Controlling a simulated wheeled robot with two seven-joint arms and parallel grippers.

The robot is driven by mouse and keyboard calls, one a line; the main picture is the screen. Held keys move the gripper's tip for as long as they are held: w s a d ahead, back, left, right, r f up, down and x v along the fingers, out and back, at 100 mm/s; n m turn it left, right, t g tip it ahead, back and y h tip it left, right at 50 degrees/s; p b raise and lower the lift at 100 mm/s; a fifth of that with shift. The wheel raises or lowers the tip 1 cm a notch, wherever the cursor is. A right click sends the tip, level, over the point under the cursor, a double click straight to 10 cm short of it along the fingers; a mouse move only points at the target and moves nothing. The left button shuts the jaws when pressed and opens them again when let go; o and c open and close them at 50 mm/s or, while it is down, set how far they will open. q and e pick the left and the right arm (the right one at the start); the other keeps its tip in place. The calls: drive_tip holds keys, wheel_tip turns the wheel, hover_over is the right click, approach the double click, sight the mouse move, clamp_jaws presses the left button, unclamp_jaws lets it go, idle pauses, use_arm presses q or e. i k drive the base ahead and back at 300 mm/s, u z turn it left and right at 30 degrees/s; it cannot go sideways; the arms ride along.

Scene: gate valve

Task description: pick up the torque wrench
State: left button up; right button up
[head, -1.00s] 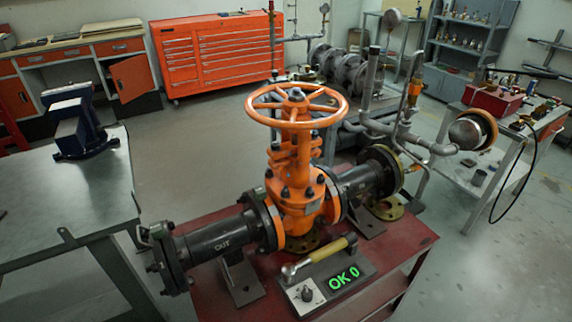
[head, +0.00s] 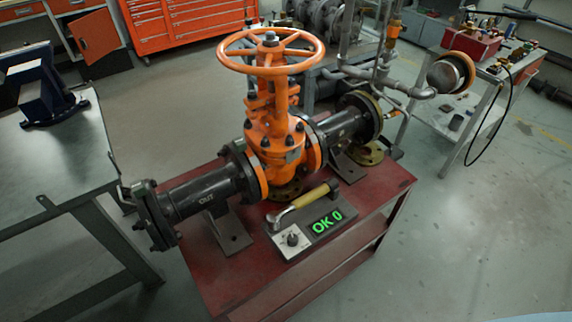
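The torque wrench (head: 301,203) lies on a grey tester box at the front of the red table, in the head view. Its handle is yellow and points to the upper right; its metal head is at the lower left end. The tester box (head: 328,232) has a white plate with a black knob (head: 292,239) and a green display reading "OK 0" (head: 327,221). The orange gate valve (head: 275,135) with its handwheel (head: 270,50) stands just behind the wrench. Neither of my grippers shows in this view.
Black flanged pipes (head: 200,195) run left and right from the valve. The red table (head: 245,280) has bare space at its front. A grey workbench (head: 60,165) with a blue vise (head: 40,85) stands at left. A side table (head: 475,120) holds parts at right. Open floor lies at right.

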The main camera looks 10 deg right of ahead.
sight(273, 217)
drive_tip(key=u, duration=3.1)
drive_tip(key=k, duration=1.65)
drive_tip(key=z, duration=1.4)
